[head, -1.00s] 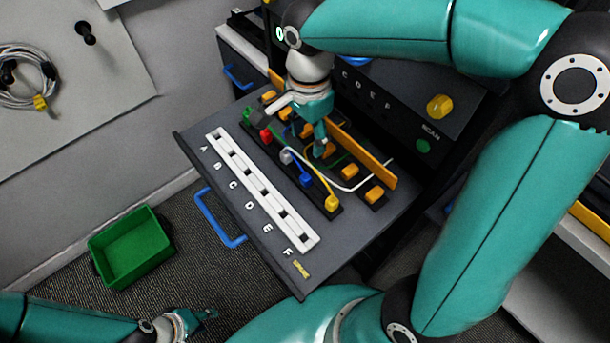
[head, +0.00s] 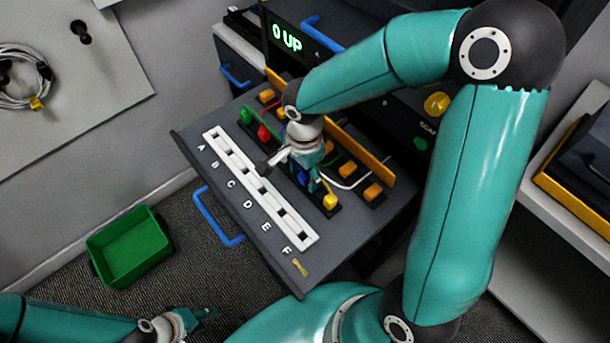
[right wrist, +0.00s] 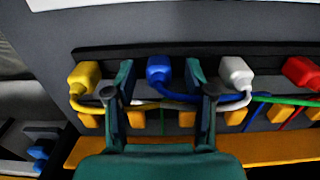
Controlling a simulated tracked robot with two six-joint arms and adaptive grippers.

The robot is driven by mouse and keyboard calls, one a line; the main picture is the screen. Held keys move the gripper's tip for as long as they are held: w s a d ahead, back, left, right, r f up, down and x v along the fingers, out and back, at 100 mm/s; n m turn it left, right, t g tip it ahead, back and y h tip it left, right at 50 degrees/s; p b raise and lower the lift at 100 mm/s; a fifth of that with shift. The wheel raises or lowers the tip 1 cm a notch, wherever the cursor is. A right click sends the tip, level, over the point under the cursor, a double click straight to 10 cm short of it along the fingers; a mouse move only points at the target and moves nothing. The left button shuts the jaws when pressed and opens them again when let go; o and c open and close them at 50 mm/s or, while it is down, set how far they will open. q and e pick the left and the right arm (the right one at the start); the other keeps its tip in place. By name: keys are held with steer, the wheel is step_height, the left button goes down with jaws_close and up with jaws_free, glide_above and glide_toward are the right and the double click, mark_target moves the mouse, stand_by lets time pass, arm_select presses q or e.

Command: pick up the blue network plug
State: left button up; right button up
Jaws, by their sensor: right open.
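The blue network plug (right wrist: 160,68) sits in the dark plug strip in the right wrist view, its blue cable running back between my fingers. My right gripper (right wrist: 159,75) is open, with one fingertip on each side of this plug and a gap to both. In the head view my right gripper (head: 314,184) is low over the drawer and hides most of the blue plug (head: 303,174). My left gripper (head: 208,313) is at the bottom left, away from the drawer; its jaws are too small to read.
The yellow plug (right wrist: 84,77) and white plug (right wrist: 236,73) flank my fingers; the white one is close. A red plug (right wrist: 301,73) is farther right. Cables cross beneath the gripper. A white lettered socket strip (head: 258,188) lies along the drawer. A green bin (head: 130,247) stands on the floor.

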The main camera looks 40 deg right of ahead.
jaws_close()
steer(key=shift+r, duration=0.15)
stand_by(0.4)
step_height(320, 180, up, 19)
steer(key=p, duration=0.1)
step_height(320, 180, up, 4)
steer(key=p, duration=0.3)
glide_above(304, 173)
steer(key=shift+s+r, duration=0.1)
stand_by(0.4)
stand_by(0.4)
